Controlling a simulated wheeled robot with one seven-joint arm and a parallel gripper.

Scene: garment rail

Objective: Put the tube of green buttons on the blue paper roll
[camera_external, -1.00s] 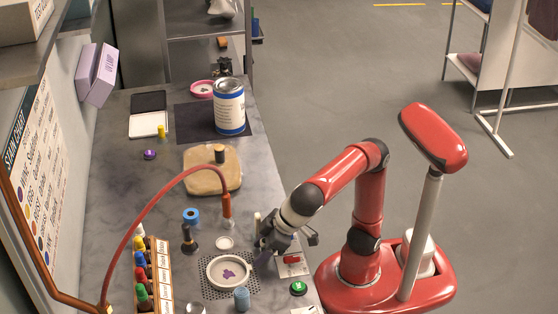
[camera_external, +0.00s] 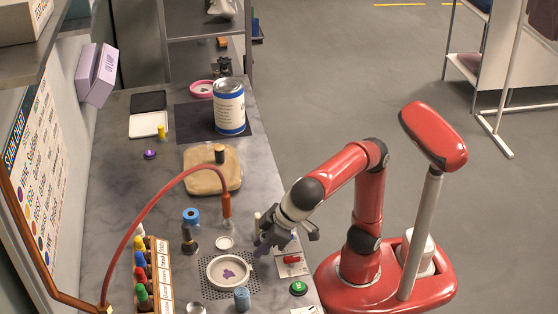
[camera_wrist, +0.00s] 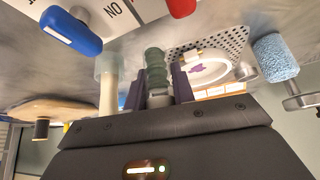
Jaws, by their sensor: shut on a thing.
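My gripper (camera_external: 268,243) is low over the right side of the bench, just above and right of the round white dish. In the wrist view its dark fingers (camera_wrist: 160,88) are shut on a ribbed green stack, the tube of green buttons (camera_wrist: 156,64), which stands out past the fingertips. In the external view the tube is hidden or too small to make out. The blue paper roll (camera_external: 242,299) stands upright at the near edge of the bench, below the dish and apart from my gripper. It also shows in the wrist view (camera_wrist: 275,57), at the right.
The white dish (camera_external: 213,274) with a purple patch sits on a perforated mat. A rack of coloured bottles (camera_external: 158,280) is left of it. A card with a red piece (camera_external: 291,260) and a green round button (camera_external: 298,288) lie right. A pale post (camera_wrist: 107,92) stands close beside my fingers.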

